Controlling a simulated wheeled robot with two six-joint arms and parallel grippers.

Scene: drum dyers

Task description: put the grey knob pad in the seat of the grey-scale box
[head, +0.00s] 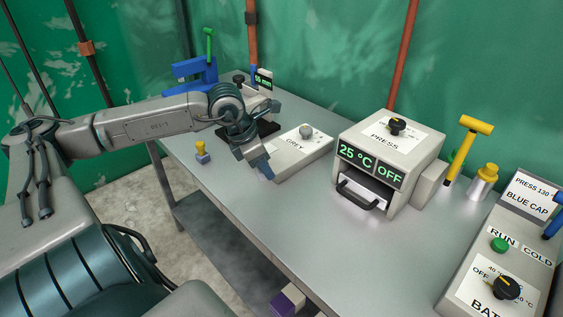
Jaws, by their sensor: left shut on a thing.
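The grey-scale box (290,158) is a low pale box marked GREY in the middle of the table. A round grey knob (306,131) stands upright on its far part. I cannot tell whether that knob belongs to the grey knob pad or to the box. My left gripper (264,170) points down at the left end of the box, apart from the grey knob. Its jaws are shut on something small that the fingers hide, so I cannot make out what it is. My right gripper is not in view.
A press (390,150) reading 25 °C and OFF stands right of the box. A small yellow-knobbed piece (201,152) stands near the table's left edge. A blue stand (190,75) is behind my left arm. A control panel (500,260) fills the right. The front table middle is clear.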

